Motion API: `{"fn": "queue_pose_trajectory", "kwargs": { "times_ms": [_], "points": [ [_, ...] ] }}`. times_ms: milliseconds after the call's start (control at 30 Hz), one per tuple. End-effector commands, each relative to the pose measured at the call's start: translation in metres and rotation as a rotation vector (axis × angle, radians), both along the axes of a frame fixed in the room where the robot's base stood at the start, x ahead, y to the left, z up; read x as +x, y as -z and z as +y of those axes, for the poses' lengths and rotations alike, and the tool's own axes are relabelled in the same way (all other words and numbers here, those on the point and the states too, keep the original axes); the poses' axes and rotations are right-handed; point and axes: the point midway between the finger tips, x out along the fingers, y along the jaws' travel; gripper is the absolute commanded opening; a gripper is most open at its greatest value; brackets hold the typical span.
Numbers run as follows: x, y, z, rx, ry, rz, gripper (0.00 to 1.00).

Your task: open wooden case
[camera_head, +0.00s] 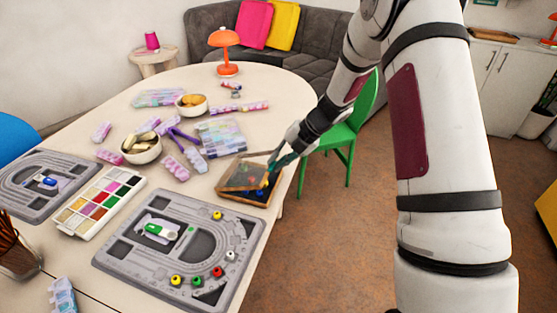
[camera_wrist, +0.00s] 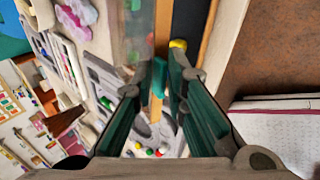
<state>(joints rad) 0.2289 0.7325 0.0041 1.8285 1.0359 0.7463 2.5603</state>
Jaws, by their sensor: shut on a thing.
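The wooden case (camera_head: 247,200) lies near the right edge of the table, with a dark inside and several coloured beads. Its framed lid (camera_head: 243,188) appears raised at an angle over the case. My gripper (camera_head: 270,176) is at the right side of the case, reaching down from the right. In the wrist view my gripper (camera_wrist: 161,82) has its green fingers closed about the lid's wooden edge (camera_wrist: 161,40). A yellow bead (camera_wrist: 178,44) shows beside the fingers. The exact contact is partly hidden by the fingers.
A grey bead board (camera_head: 180,285) lies just in front of the case. A colour tray (camera_head: 98,203), bowls (camera_head: 141,150) and bead packs stand to the left. A green chair (camera_head: 345,145) stands close behind my gripper. Open floor lies to the right.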

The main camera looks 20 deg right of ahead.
Motion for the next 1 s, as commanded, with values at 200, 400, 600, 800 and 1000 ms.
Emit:
{"fn": "queue_pose_trajectory", "kwargs": {
  "times_ms": [200, 400, 600, 800, 1000],
  "points": [
    [0.002, -0.009, 0.006, -0.035, -0.005, 0.023, 0.00],
    [0.006, -0.020, 0.013, -0.095, -0.006, 0.061, 0.00],
    [0.011, -0.030, 0.019, -0.150, -0.005, 0.099, 0.00],
    [0.012, -0.030, 0.019, -0.159, -0.001, 0.108, 0.00],
    [0.012, -0.031, 0.020, -0.164, -0.002, 0.111, 0.00]
  ]
}}
